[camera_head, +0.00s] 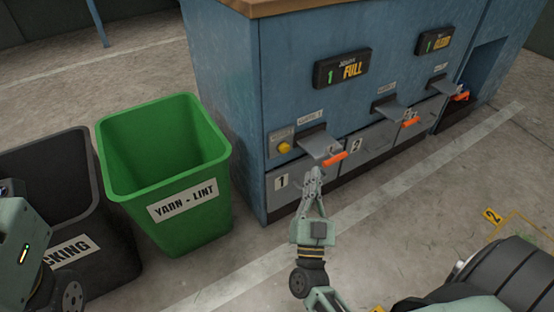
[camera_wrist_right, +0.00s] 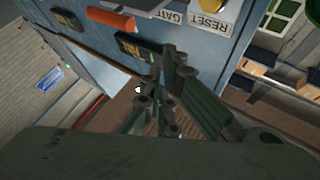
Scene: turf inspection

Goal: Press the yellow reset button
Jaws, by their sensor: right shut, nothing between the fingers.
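The yellow reset button (camera_head: 284,147) sits on a small plate at the left end of the blue cabinet's front (camera_head: 330,105), beside a grey gate flap. In the right wrist view the yellow button (camera_wrist_right: 213,3) is at the top edge, above a label reading RESET. My right gripper (camera_head: 315,170) is shut and empty, in front of the cabinet, below and right of the button and apart from it. It also shows in the right wrist view (camera_wrist_right: 155,95). My left arm shows at the left edge of the head view; its gripper is not visible.
Displays read FULL (camera_head: 342,68) and another word. A green YARN - LINT bin (camera_head: 183,205) and a dark bin (camera_head: 70,243) stand left of the cabinet.

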